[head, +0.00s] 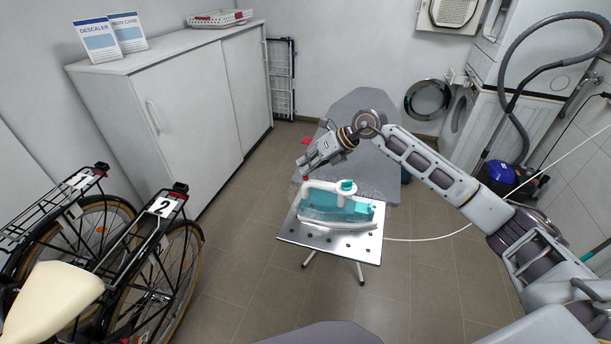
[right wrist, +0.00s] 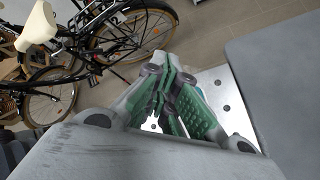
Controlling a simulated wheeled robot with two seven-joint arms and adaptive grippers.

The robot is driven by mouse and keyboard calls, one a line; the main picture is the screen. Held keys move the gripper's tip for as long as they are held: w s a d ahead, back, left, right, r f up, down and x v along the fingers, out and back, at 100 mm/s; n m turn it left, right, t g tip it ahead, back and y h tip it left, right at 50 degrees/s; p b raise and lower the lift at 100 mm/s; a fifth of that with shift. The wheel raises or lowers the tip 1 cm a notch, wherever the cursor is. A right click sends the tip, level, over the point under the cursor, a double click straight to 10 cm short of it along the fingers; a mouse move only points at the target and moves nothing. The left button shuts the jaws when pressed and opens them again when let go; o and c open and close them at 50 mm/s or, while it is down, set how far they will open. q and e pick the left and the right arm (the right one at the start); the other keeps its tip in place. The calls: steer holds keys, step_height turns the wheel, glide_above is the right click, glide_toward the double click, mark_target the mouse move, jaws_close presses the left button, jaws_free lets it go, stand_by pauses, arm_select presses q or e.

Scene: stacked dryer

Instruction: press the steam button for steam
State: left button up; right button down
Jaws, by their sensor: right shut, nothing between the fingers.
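A white and teal steam iron (head: 335,213) rests on a perforated metal plate (head: 292,234) at the near end of the ironing board (head: 365,115). I cannot tell for sure which part is the steam button. My right gripper (head: 304,171) is shut and empty, just above the left end of the handle; contact cannot be told. In the right wrist view its green-padded fingers (right wrist: 172,105) are together and hide most of the iron. My left gripper is not in view.
A white cord (head: 440,237) runs right from the iron. Two bicycles (head: 120,235) stand at the left, before a white cabinet (head: 175,100). Stacked machines (head: 510,105) with an open round door (head: 427,98) stand at the back right. The floor between bicycles and board is clear.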

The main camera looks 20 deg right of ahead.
steer(key=shift+r, duration=0.5)
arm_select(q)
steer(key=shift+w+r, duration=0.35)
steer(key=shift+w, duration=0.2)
arm_select(e)
steer(key=shift+r, duration=0.1)
arm_select(q)
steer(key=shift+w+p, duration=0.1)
steer(key=shift+p, duration=0.2)
